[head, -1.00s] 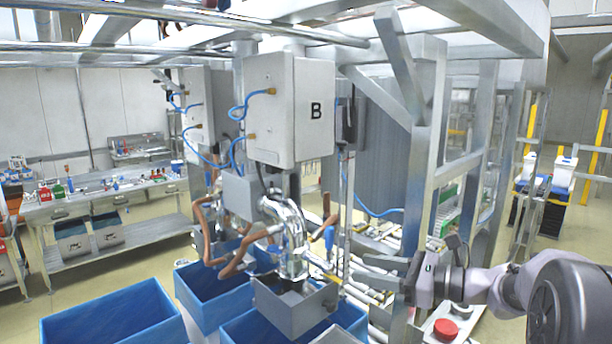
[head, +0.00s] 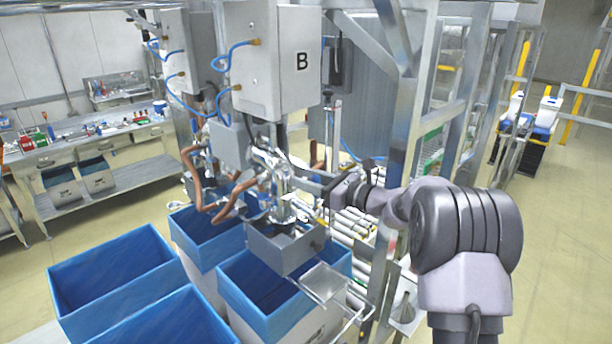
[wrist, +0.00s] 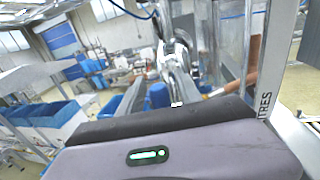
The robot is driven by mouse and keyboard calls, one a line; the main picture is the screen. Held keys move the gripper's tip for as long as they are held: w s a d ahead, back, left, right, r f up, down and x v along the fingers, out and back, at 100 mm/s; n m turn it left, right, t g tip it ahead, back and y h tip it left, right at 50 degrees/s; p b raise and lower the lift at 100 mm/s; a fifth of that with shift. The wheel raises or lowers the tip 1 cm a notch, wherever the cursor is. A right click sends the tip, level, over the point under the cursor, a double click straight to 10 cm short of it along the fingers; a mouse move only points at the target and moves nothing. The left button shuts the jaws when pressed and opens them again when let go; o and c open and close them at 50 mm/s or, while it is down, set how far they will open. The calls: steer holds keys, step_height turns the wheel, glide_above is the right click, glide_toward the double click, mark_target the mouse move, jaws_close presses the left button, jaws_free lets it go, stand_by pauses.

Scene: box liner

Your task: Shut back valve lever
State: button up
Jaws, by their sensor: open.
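The filling machine's chrome valve pipe (head: 277,178) bends down over a grey tray under the cabinet marked B. It also shows in the wrist view (wrist: 178,55). My gripper (head: 300,178) is at the right side of this pipe. In the wrist view the gripper (wrist: 160,78) is open, with its two grey fingers pointing ahead. A blue piece (wrist: 158,95) shows between the fingers, and I cannot tell whether it is a lever handle. A copper-coloured bar (wrist: 218,92) is right of the fingers. I cannot make out the back valve lever clearly in the head view.
The grey tray (head: 285,248) and blue-lined boxes (head: 120,262) stand below the valves. Copper-coloured hoses (head: 190,165) hang to the left. A steel frame post (head: 400,150) stands close to my arm. A roller conveyor (head: 350,228) runs behind. Open floor lies at right.

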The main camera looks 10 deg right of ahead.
jaws_close()
stand_by(1.5)
